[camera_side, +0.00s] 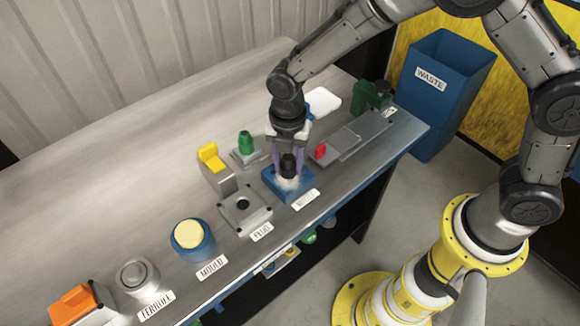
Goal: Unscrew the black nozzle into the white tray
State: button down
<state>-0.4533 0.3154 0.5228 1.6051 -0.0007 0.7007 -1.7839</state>
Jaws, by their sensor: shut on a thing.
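The black nozzle (288,164) stands upright on a blue base (278,190) near the front edge of the bench. My gripper (290,168) points straight down over it, with a finger on each side, shut on the nozzle. A pale collar shows under the nozzle, at the blue base. Whether the thread is still engaged cannot be told. The white tray (326,103) lies behind and to the right of my gripper, partly hidden by my arm.
A grey slide fixture with a red block (320,151) stands close on the right, a green device (372,96) beyond it. On the left are a green knob (245,142), a yellow-topped block (211,157) and a grey plate (245,205). A blue waste bin (440,105) stands off the bench.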

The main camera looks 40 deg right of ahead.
aim_at(288, 157)
jog(key=shift+r, duration=0.65)
jog(key=shift+r, duration=1.05)
